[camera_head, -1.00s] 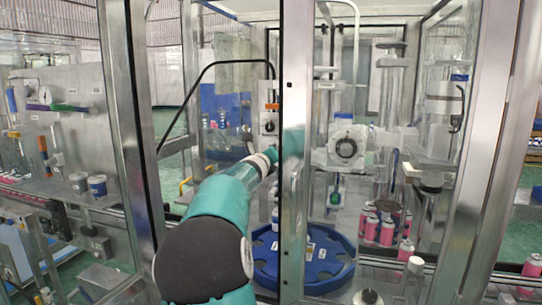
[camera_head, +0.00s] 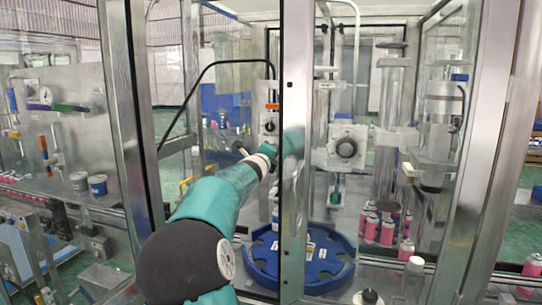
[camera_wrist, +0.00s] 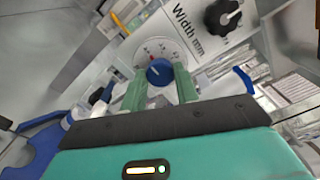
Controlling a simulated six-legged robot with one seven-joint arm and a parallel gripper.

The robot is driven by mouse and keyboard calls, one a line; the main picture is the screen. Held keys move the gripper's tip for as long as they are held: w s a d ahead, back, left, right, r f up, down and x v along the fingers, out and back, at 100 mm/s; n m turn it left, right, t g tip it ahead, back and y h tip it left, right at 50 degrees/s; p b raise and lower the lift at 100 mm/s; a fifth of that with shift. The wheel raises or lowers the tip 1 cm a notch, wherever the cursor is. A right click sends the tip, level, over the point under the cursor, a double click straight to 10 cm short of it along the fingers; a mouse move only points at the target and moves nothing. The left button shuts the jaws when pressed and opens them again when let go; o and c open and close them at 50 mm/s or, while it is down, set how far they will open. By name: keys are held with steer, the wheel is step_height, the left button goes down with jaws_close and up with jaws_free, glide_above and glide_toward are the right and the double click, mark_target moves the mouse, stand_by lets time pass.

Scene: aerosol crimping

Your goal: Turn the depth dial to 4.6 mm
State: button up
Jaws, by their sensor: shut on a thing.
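In the wrist view a blue dial knob (camera_wrist: 159,72) sits on a round white scale plate (camera_wrist: 172,50) with small marks and a red spot. My gripper (camera_wrist: 160,76) has its two green fingers on either side of this knob and is shut on it. The scale numbers are too small to read, and no word "depth" is legible, so I cannot tell the setting. In the head view a metal door post hides my gripper and the blue knob.
A black knob (camera_wrist: 223,17) near a "Width mm" label (camera_wrist: 189,29) is close by. In the head view another black knob (camera_head: 346,148) faces me behind glass. A blue round tray (camera_head: 297,262) and pink cans (camera_head: 387,232) stand below. The metal post (camera_head: 292,200) is close to my arm.

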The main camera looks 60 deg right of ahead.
steer(key=o, duration=1)
steer(key=a, duration=0.4)
steer(key=s+a, duration=0.1)
steer(key=a, duration=0.4)
steer(key=s+a, duration=0.1)
steer(key=a, duration=0.3)
steer(key=shift+s+a, duration=0.1)
steer(key=shift+a, duration=0.25)
